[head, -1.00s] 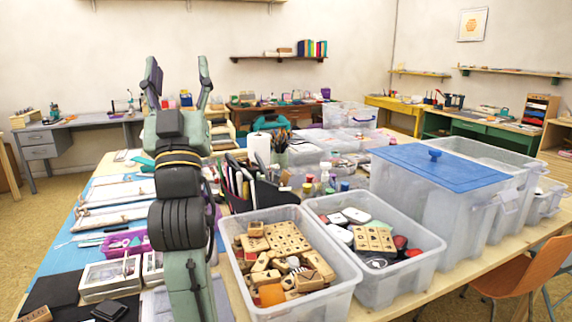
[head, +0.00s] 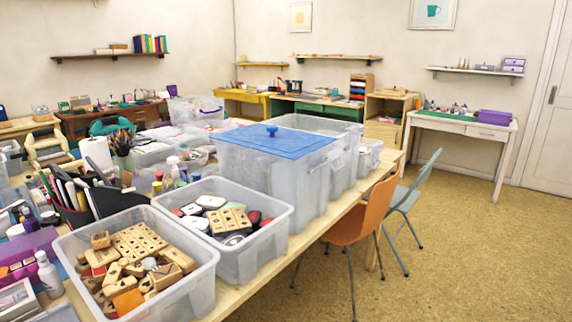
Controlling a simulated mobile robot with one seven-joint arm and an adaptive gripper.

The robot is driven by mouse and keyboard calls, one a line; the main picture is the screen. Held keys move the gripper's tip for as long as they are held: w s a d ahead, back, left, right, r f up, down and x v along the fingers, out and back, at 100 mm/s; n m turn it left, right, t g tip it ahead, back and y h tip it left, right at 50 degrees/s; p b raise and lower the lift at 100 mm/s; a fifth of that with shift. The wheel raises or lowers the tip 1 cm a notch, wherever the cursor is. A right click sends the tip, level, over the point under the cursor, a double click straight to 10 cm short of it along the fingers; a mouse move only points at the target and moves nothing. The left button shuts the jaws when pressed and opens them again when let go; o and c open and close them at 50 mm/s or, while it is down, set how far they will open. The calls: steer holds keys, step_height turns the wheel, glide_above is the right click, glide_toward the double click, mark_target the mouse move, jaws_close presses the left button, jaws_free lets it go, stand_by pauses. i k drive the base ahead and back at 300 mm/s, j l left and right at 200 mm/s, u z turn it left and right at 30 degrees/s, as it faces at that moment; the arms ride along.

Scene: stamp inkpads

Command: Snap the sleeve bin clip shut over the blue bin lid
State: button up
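The blue bin lid (head: 274,141) lies flat on top of a tall translucent bin (head: 270,190) at the middle of the long table. I cannot make out the sleeve bin clip at this size. My gripper and arm are out of the head view.
Two open bins stand in front: one of wooden stamps (head: 140,262), one of inkpads and stamps (head: 225,217). More clear bins (head: 345,145) stand behind the lidded bin. An orange chair (head: 362,213) and a grey-blue chair (head: 405,200) stand right of the table. Floor farther right is clear.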

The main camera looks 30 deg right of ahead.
mark_target(336, 153)
steer(key=k+l+z, duration=0.35)
steer(key=k, duration=0.15)
steer(key=k+l+z, duration=0.35)
steer(key=i+j+z, duration=0.3)
steer(key=i+j, duration=0.5)
steer(key=i, duration=0.1)
